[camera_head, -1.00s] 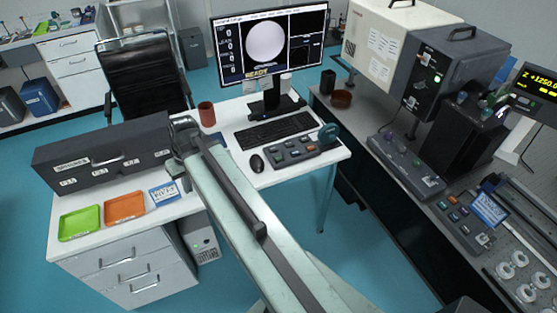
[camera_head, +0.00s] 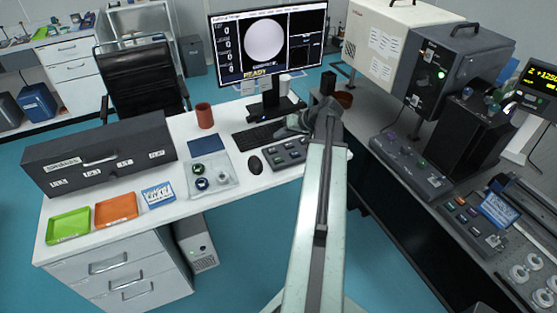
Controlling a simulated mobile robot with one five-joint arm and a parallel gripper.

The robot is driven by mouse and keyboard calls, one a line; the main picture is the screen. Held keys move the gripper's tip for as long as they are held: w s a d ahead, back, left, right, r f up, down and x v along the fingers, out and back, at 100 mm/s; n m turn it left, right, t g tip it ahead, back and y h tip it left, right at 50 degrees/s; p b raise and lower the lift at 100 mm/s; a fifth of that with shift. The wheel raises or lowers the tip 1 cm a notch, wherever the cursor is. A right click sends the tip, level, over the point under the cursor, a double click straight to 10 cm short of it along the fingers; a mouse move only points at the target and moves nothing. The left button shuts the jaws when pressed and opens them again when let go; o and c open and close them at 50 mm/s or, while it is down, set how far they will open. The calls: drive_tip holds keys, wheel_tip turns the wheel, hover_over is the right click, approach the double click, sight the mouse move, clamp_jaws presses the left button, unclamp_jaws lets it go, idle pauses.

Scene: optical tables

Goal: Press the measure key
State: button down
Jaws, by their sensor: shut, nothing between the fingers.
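A grey key panel (camera_head: 283,155) lies on the white desk, to the right of the mouse, with several coloured keys on its top. My arm covers its right part. The key labels are too small to read, so I cannot tell which is the measure key. My gripper (camera_head: 290,127) is small and dark, above the back edge of the panel and near the keyboard's right end. It looks shut and empty, and I cannot see it touching a key. The monitor (camera_head: 267,45) shows a pale disc, "READY" and zero readings.
A red cup (camera_head: 205,115) and a clear tray (camera_head: 211,180) with small round parts stand further left. A second key panel (camera_head: 470,218) sits on the right bench, beside instrument boxes.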

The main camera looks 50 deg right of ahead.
sight(280, 160)
wheel_tip(280, 160, down, 9)
drive_tip(key=b, duration=0.8)
drive_tip(key=shift+r+b, duration=0.1)
drive_tip(key=shift+b, duration=0.3)
idle(1.3)
drive_tip(key=shift+f+b, duration=0.4)
drive_tip(key=shift+f+b, duration=0.45)
idle(0.4)
drive_tip(key=shift+r, duration=0.1)
drive_tip(key=shift+r+p, duration=0.8)
drive_tip(key=shift+p, duration=0.1)
